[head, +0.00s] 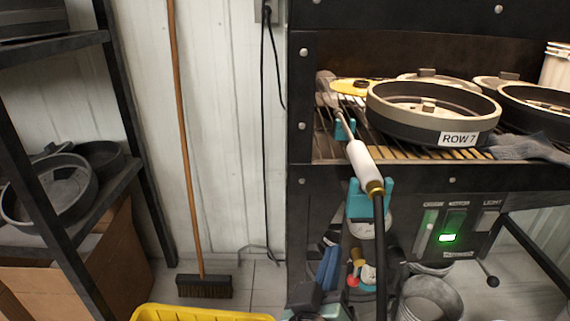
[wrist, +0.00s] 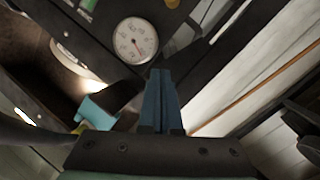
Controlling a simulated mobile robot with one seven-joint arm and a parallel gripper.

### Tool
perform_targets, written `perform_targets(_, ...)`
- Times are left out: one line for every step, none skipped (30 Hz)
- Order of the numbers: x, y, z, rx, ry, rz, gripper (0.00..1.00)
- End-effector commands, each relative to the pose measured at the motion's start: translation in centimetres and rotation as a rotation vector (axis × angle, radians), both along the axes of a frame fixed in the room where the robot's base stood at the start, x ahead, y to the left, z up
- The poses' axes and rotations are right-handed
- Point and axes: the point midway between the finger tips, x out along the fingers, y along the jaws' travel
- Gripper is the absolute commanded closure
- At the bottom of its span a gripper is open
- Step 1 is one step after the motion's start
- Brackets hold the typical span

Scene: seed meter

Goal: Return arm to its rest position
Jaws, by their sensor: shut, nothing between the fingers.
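My gripper (head: 328,262) is low in front of the black bench, left of the hanging black hose, in the head view. Its blue fingers point up and away. In the wrist view the fingers of my gripper (wrist: 160,78) lie together, shut and empty. They point toward the dark bench frame, just below and right of a round white dial gauge (wrist: 135,40). I cannot tell whether the fingertips touch anything. No marked rest position shows.
A white-handled wand (head: 362,160) with a black hose (head: 380,250) hangs at the bench front, close right of my gripper. A ring labelled ROW 7 (head: 430,112) lies on the rack. A yellow bin (head: 200,314) and broom (head: 204,286) stand left. Floor between broom and bench looks clear.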

Motion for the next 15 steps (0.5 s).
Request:
perform_targets(0.9, 0.7, 2.6, 0.096, -0.040, 0.022, 1.00)
perform_targets(1.2, 1.1, 3.8, 0.155, -0.053, 0.038, 1.00)
perform_targets(1.6, 1.8, 5.1, 0.224, -0.067, 0.063, 1.00)
perform_targets(1.8, 2.4, 6.2, 0.272, -0.077, 0.083, 1.00)
perform_targets(2.0, 2.9, 7.2, 0.316, -0.085, 0.104, 1.00)
perform_targets(2.1, 3.8, 8.5, 0.373, -0.093, 0.134, 1.00)
perform_targets(2.2, 4.4, 9.5, 0.413, -0.100, 0.158, 1.00)
perform_targets(2.2, 5.0, 10.5, 0.450, -0.105, 0.183, 1.00)
perform_targets(2.2, 5.8, 11.7, 0.495, -0.108, 0.215, 1.00)
perform_targets(2.1, 6.5, 12.7, 0.527, -0.111, 0.241, 1.00)
perform_targets(2.0, 7.2, 13.7, 0.557, -0.112, 0.269, 1.00)
perform_targets(1.8, 7.5, 15.1, 0.570, -0.144, 0.292, 1.00)
perform_targets(1.5, 7.4, 16.5, 0.559, -0.188, 0.300, 1.00)
perform_targets(1.2, 7.4, 17.8, 0.551, -0.232, 0.311, 1.00)
perform_targets(0.7, 7.4, 19.8, 0.541, -0.290, 0.328, 1.00)
